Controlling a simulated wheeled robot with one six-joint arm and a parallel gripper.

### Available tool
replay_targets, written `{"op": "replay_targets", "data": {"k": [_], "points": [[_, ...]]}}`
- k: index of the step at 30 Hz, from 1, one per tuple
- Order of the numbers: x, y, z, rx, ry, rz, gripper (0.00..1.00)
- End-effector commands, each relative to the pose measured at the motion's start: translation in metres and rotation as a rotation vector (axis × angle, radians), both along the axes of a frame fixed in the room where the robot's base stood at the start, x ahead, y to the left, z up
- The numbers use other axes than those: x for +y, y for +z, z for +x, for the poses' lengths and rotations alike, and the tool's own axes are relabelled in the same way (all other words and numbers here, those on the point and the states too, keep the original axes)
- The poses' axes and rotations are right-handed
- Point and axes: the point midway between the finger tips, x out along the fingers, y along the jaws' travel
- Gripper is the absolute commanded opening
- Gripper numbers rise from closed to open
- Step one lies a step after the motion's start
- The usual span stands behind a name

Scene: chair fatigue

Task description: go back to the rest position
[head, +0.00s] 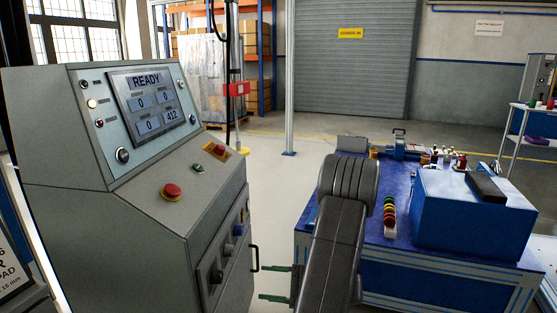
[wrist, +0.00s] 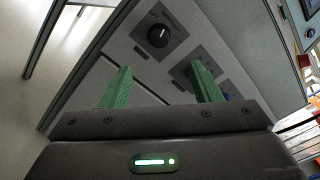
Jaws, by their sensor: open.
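My gripper (head: 262,283) is low in the head view, its two green fingers pointing left toward the side of the grey control console (head: 215,255). My dark arm comes down beside the blue bench. In the wrist view my gripper (wrist: 162,88) shows both green fingers spread apart with nothing between them. Beyond them is the console's panel with a black rotary knob (wrist: 158,36) and further controls partly hidden behind the right finger. I cannot tell the exact gap between fingertips and panel.
The console has a screen reading READY (head: 150,100) and a red mushroom button (head: 172,191). A blue bench (head: 430,285) with a blue box (head: 465,215) stands close to the right of my arm. Open floor (head: 285,185) lies between console and bench, toward the roller shutter (head: 350,60).

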Motion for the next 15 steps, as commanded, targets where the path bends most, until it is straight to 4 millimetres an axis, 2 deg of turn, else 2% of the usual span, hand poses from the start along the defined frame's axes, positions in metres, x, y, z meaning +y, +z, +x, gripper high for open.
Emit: {"op": "replay_targets", "data": {"k": [1,15], "points": [[0.011,-0.002,0.001,0.000,0.005,0.000,0.57],[0.102,-0.002,0.013,0.000,0.005,0.000,0.57]]}}
